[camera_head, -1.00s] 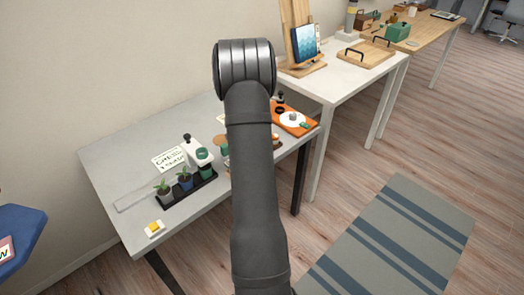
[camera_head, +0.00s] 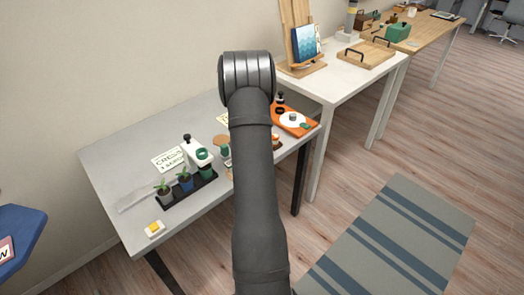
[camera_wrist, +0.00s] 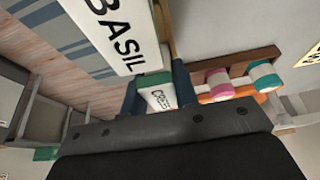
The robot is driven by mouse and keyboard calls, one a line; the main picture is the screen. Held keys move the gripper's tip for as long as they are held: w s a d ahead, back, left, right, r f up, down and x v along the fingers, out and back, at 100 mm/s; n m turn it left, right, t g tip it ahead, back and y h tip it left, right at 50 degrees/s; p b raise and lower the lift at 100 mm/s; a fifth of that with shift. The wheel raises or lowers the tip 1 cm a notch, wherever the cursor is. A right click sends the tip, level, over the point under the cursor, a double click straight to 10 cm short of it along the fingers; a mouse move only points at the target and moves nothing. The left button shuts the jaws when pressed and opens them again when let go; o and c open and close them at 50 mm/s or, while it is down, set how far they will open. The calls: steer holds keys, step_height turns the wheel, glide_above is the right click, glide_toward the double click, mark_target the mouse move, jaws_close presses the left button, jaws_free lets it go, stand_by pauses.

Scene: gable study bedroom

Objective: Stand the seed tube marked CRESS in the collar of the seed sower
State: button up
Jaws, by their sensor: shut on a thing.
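The CRESS tube (camera_wrist: 160,100), with a white label and a green end, shows in the wrist view. My gripper (camera_wrist: 157,88) is shut on it, with a dark blue finger on each side. Part of the tube is hidden by the gripper body. In the head view my arm hides the gripper and the tube. A white device with a dark knob and a green ring (camera_head: 203,155) stands on the grey table; it may be the seed sower, but I cannot tell for sure.
A white BASIL label (camera_wrist: 122,32) looms close in the wrist view. On the table (camera_head: 110,170) are a black tray with small plants (camera_head: 165,193), a lettered card (camera_head: 169,160) and an orange board (camera_head: 301,127).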

steer(key=shift+r, duration=0.6)
step_height(320, 180, up, 3)
steer(key=shift+f, duration=0.15)
steer(key=s+d+r, duration=0.6)
steer(key=d+r, duration=0.1)
steer(key=d, duration=0.3)
steer(key=s+a+r+n+y, duration=0.15)
steer(key=s+a+r, duration=0.35)
steer(key=a, duration=0.5)
steer(key=s+a+r+n, duration=0.25)
steer(key=a+r, duration=0.35)
steer(key=a, duration=0.4)
glide_above(205, 150)
steer(key=s+a, duration=0.1)
steer(key=s, duration=0.1)
steer(key=shift+n+t, duration=0.3)
steer(key=shift+t, duration=0.1)
steer(key=f, duration=0.7)
steer(key=shift+w, duration=0.2)
steer(key=shift+f, duration=1.85)
